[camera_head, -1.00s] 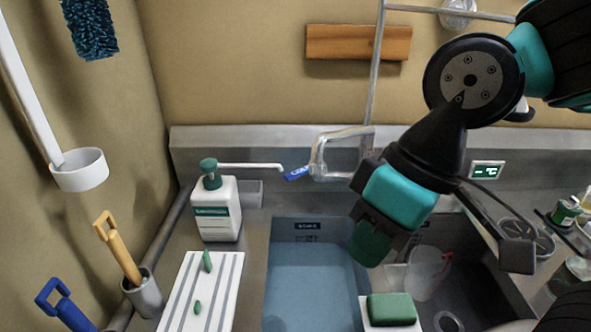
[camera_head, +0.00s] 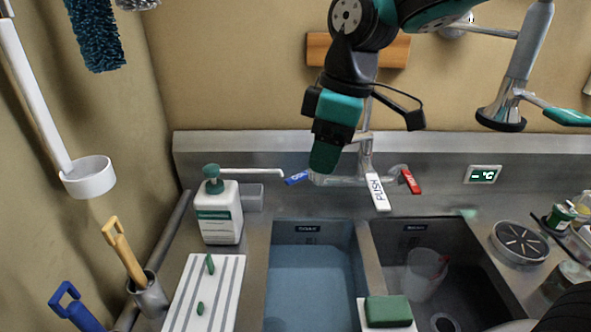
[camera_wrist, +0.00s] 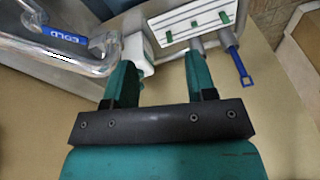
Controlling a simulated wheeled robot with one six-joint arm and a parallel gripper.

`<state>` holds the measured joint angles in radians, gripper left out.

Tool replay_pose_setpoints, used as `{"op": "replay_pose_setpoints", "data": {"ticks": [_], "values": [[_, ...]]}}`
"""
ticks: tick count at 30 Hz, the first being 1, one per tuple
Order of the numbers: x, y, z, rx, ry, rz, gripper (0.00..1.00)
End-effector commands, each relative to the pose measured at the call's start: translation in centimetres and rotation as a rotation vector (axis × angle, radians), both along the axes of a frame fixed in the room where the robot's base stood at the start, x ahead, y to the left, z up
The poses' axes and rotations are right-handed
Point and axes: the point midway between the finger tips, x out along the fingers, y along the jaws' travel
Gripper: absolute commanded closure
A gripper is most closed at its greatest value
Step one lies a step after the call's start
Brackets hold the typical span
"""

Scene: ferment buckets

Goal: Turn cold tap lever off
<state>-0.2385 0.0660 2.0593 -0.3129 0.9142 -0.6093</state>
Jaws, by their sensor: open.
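The cold tap lever (camera_head: 297,178) is a small blue labelled handle at the left end of the metal tap, above the left basin. In the wrist view the blue COLD lever (camera_wrist: 65,36) lies at the upper left, beside a shiny bent tap pipe (camera_wrist: 85,60). My gripper (camera_head: 323,158) is above and slightly right of the lever, pointing down, and overlaps part of the tap in the head view. In the wrist view my gripper (camera_wrist: 162,75) has its two green fingers apart with nothing between them. The lever is outside the fingers, to their left.
A white PUSH lever (camera_head: 377,190) and a red lever (camera_head: 411,181) sit right of the cold lever. A white pump bottle (camera_head: 218,215) stands left. A spray head (camera_head: 510,85) hangs at upper right. The left basin (camera_head: 310,285) appears to hold water.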

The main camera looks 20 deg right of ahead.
Motion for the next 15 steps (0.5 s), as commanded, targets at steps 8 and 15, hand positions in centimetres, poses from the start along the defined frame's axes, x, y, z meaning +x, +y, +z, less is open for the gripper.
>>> {"op": "replay_pose_setpoints", "data": {"ticks": [8,15], "values": [[14.4,-0.4,0.0,-0.140,-0.056,0.463,0.49],[21.8,-0.7,-2.5,-0.195,-0.057,0.780,0.49]]}}
